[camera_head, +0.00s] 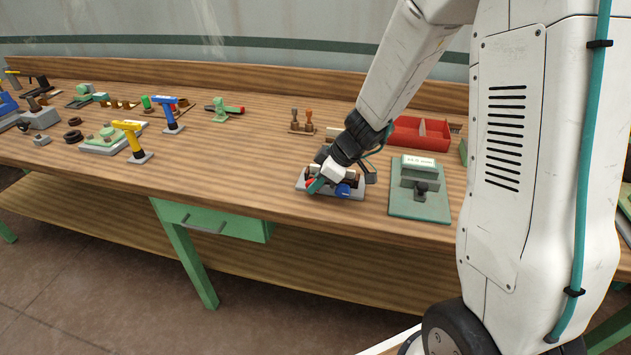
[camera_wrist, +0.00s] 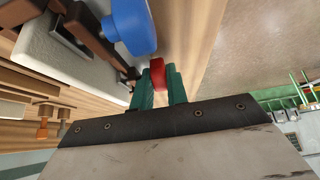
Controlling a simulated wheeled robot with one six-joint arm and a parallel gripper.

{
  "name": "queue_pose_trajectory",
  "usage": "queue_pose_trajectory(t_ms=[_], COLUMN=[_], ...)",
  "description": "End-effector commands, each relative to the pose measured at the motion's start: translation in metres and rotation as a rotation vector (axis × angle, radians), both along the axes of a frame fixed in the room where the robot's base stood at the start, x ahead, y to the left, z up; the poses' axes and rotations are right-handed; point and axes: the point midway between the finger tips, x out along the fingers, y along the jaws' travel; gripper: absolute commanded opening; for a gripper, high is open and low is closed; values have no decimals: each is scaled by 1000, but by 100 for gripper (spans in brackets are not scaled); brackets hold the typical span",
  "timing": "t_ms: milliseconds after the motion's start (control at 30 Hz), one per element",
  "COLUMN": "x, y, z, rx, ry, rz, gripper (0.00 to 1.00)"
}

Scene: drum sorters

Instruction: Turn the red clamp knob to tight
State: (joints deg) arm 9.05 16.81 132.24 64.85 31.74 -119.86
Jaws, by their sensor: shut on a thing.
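The red clamp knob (camera_wrist: 157,73) shows in the wrist view between the green fingertips of my gripper (camera_wrist: 158,82). My gripper is shut on this knob, and the fingers hide part of it. In the head view, a little of the red knob (camera_head: 310,184) shows beside my gripper (camera_head: 317,186) at the left end of a small grey fixture (camera_head: 330,192). A blue knob (camera_wrist: 130,26) stands close beside the red one in the wrist view. I cannot tell how tight the red knob is.
A green plate with a grey block (camera_head: 420,205) lies right of the fixture. A red tray (camera_head: 418,134) stands behind it. A yellow tool (camera_head: 132,138) and a blue tool (camera_head: 170,112) stand to the left. The bench top (camera_head: 235,165) between them and the fixture is clear.

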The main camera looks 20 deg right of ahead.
Motion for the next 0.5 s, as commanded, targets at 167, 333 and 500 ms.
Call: queue_pose_trajectory(t_ms=[167,333,500], x=[-3,-4,-4], y=[-2,-3,-2], z=[-3,-4,-5], rx=[91,158,200], ry=[-59,-108,-139], rz=[-3,-2,3], gripper=[0,0,0])
